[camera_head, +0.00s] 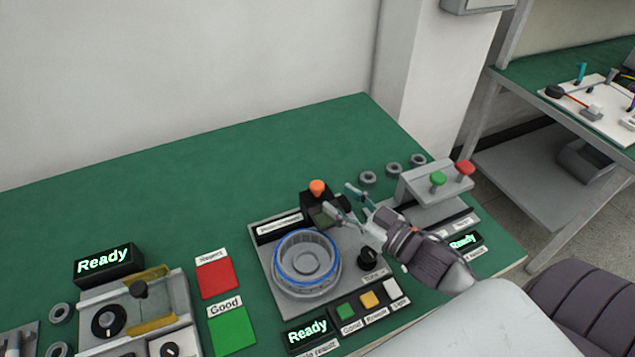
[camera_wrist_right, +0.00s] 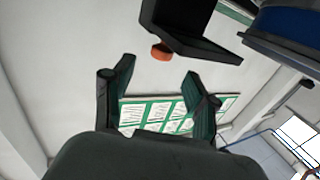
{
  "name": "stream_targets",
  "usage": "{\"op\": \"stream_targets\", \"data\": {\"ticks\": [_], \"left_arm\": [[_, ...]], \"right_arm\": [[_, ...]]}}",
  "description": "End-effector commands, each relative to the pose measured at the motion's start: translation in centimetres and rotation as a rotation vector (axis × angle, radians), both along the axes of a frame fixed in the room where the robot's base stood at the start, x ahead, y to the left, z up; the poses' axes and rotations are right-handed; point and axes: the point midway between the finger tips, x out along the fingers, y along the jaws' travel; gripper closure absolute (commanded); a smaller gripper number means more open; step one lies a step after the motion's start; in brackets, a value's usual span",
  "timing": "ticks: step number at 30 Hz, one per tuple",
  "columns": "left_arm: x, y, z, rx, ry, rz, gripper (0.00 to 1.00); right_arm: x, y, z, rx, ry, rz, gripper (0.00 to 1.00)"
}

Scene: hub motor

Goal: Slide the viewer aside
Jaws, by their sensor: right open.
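The viewer appears to be the black block (camera_head: 312,212) with an orange knob (camera_head: 317,187), at the back of a grey station plate (camera_head: 262,248). The black block shows upside down at the top of the right wrist view (camera_wrist_right: 185,22), with its orange knob (camera_wrist_right: 161,52). A round grey part with a blue ring (camera_head: 307,262) sits in front of the block. My right gripper (camera_head: 338,197) is open and empty, just right of the block, its fingers pointing towards it. I cannot tell whether they touch. My left gripper is out of view.
A black dial (camera_head: 368,258) and green, yellow and white buttons (camera_head: 369,300) lie on the station. Several grey rings (camera_head: 368,177) and a fixture with green and red knobs (camera_head: 438,192) stand to the right. The green table (camera_head: 200,180) is clear behind.

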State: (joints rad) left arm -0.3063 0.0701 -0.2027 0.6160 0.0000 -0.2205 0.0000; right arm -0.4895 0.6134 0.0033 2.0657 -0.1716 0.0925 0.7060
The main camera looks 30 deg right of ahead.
Motion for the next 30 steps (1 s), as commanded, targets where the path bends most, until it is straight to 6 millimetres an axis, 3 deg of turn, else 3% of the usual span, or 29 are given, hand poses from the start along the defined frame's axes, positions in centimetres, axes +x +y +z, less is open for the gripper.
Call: {"op": "stream_targets", "data": {"ticks": [3,9,15,23,30], "left_arm": [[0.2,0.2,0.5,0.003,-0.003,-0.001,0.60],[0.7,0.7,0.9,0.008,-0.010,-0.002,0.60],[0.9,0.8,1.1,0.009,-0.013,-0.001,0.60],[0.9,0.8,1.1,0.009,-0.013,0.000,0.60],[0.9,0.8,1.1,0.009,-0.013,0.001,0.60]], "right_arm": [[2.5,0.8,0.3,-0.001,-0.004,0.000,0.42],[5.4,1.8,0.1,-0.001,-0.001,-0.001,0.42],[6.7,2.3,0.0,0.000,0.000,0.000,0.42],[6.8,2.4,0.0,0.000,0.001,0.000,0.42],[6.7,2.4,0.0,0.000,0.001,0.000,0.79]]}}
